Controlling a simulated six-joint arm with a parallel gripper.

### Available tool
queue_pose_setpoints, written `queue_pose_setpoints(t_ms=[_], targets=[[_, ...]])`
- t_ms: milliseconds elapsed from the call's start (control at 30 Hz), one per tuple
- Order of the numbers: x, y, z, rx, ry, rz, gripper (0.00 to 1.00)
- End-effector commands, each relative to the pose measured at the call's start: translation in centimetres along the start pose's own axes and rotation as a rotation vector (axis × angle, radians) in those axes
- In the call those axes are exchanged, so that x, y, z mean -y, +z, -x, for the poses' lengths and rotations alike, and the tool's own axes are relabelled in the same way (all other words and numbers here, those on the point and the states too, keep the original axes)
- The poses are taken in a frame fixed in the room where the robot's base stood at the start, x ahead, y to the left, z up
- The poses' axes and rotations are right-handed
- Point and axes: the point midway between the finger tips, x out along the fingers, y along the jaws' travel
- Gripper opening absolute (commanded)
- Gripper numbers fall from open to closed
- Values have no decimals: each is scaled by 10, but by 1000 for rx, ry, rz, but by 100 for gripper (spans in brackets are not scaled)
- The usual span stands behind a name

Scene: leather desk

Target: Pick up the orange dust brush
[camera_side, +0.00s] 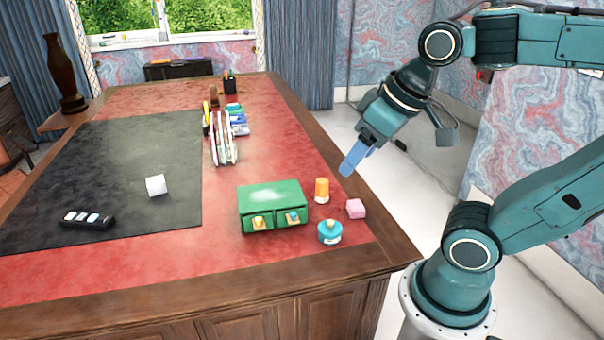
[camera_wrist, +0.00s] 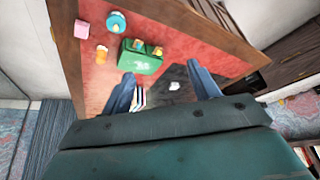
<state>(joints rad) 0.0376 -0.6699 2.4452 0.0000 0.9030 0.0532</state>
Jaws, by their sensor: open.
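The orange dust brush (camera_side: 321,189) stands upright on the red leather near the desk's right edge, an orange body with a paler lower part. It also shows at the upper left of the wrist view (camera_wrist: 102,53). My gripper (camera_side: 352,163) has blue fingers and hangs in the air above and to the right of the brush, clear of it. In the wrist view my gripper (camera_wrist: 160,70) is open with nothing between its fingers, and the brush lies outside them to the left.
A green box with two drawers (camera_side: 270,203) sits just left of the brush. A pink block (camera_side: 355,208) and a blue round container (camera_side: 330,232) are close by. A white rack (camera_side: 222,147) stands farther back. A white cube (camera_side: 156,185) lies on the dark mat (camera_side: 110,160).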

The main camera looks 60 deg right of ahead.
Motion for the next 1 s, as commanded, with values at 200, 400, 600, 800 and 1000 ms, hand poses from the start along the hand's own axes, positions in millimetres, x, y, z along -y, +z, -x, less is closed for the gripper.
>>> queue_pose_setpoints(t_ms=[200,400,600,800,1000], targets=[[-15,-36,-10,54,36,-161,61],[-35,-70,-26,102,73,-326,61],[-60,-100,-48,148,111,-492,61],[-92,-125,-75,190,151,-660,61],[-128,-144,-107,230,193,-828,61]])
